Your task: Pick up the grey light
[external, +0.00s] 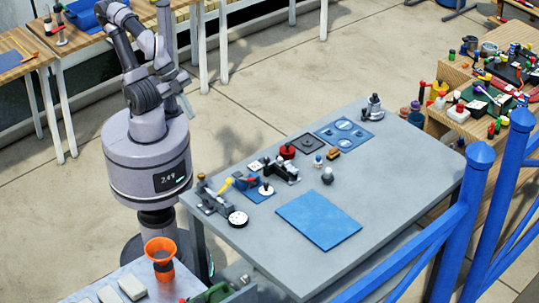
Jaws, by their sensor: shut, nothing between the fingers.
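A small rounded dark grey piece (327,176) stands on the grey table just behind the blue mat, and looks like the grey light. A grey fitting with a knob-like top (373,107) stands at the table's far end; I cannot tell for sure which of the two is the light. My gripper (188,107) hangs from my folded arm, off the table's left side and well apart from both. It is small in the picture and appears shut and empty.
The blue mat (318,222) lies bare on the table. A blue railing (465,200) runs along the right.

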